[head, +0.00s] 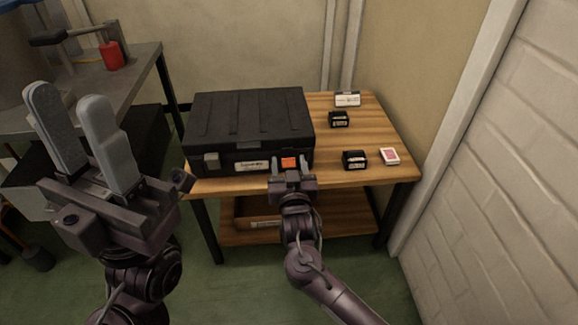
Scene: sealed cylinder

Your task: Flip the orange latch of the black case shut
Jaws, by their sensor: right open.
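The black case (250,115) sits closed on the left part of the wooden table, its front towards me. The orange latch (289,162) is at the right of its front face, right of a pale label. A grey latch (211,160) is at the left of the front. My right gripper (290,166) is open, its two fingers on either side of the orange latch as seen from here. I cannot tell whether they touch the case. My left gripper (82,125) is raised at the left, close to the camera, with its fingers apart and nothing between them.
Small dark boxes (354,160) and small white boxes (390,156) stand on the right of the wooden table (375,126). A lower shelf (330,221) holds a wooden tray. A grey bench (140,62) is at the left, a white brick wall (510,170) at the right.

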